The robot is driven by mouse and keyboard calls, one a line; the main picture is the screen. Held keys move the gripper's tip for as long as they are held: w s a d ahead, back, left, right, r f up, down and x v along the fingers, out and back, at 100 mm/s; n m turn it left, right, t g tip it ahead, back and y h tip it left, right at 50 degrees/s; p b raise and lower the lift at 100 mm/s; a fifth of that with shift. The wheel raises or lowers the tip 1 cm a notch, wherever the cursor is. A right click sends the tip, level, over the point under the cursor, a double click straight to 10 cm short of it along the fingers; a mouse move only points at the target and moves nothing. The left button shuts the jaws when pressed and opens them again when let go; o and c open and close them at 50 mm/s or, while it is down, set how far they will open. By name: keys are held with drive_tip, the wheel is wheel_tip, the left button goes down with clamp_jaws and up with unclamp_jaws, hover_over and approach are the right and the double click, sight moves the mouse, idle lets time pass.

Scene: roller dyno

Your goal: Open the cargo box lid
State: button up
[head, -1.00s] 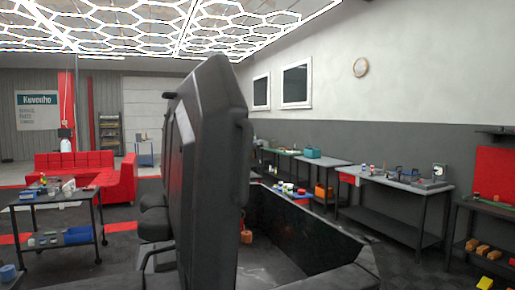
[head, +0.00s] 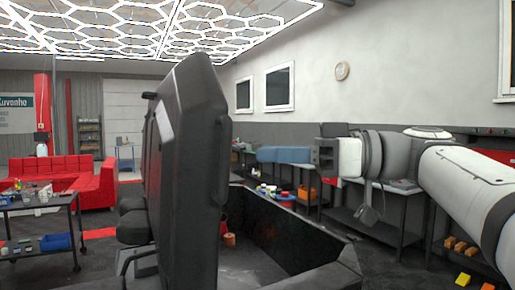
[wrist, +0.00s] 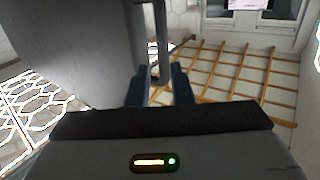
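The cargo box lid (head: 185,165) is a large dark panel, standing raised and nearly upright left of centre in the head view. The cargo box (head: 300,232) is open below and right of it. My gripper (head: 260,154) comes in from the right, its blue fingers pointing left toward the lid's right side. In the wrist view, my gripper (wrist: 159,72) has its two blue fingers apart, with a grey bar handle (wrist: 162,40) between or just beyond their tips. A grey panel, apparently the lid (wrist: 75,45), fills the upper left. Whether the fingers touch the bar is unclear.
Workbenches (head: 375,215) with small items line the right wall, behind my arm. A red sofa (head: 60,180) and a dark cart (head: 40,215) stand at the left. An orange item (head: 229,238) shows beyond the lid's lower edge.

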drive_tip(key=p, duration=0.3)
hover_over(227, 194)
drive_tip(key=shift+w+a, duration=0.1)
drive_tip(key=shift+w, duration=0.35)
drive_tip(key=shift+c, duration=0.2)
drive_tip(key=shift+s, duration=0.1)
clamp_jaws()
drive_tip(key=shift+r, duration=0.1)
